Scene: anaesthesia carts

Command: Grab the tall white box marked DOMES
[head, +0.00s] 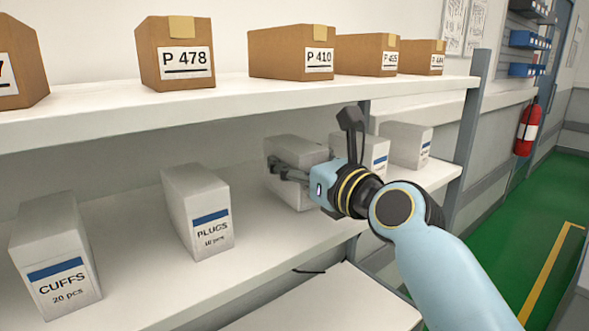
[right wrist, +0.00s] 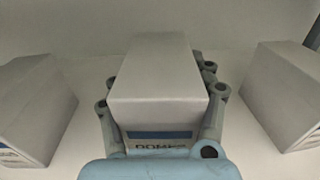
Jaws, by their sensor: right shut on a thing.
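The white box marked DOMES (right wrist: 152,85) stands upright in the right wrist view, its blue stripe and part of its label showing low on the front. In the head view the same box (head: 296,150) is on the middle shelf, its front mostly hidden by my right gripper. My right gripper (head: 287,172) is shut on this box, with fingers on both sides of it; it also shows in the right wrist view (right wrist: 162,105). The box looks to be at shelf level; I cannot tell whether it touches the shelf. My left gripper is not in view.
White boxes marked PLUGS (head: 200,212) and CUFFS (head: 57,262) stand to the left on the shelf (head: 150,270). Two more white boxes (head: 373,153) (head: 408,145) stand to the right. Brown boxes (head: 175,55) line the upper shelf (head: 215,98). A grey post (head: 468,130) rises at right.

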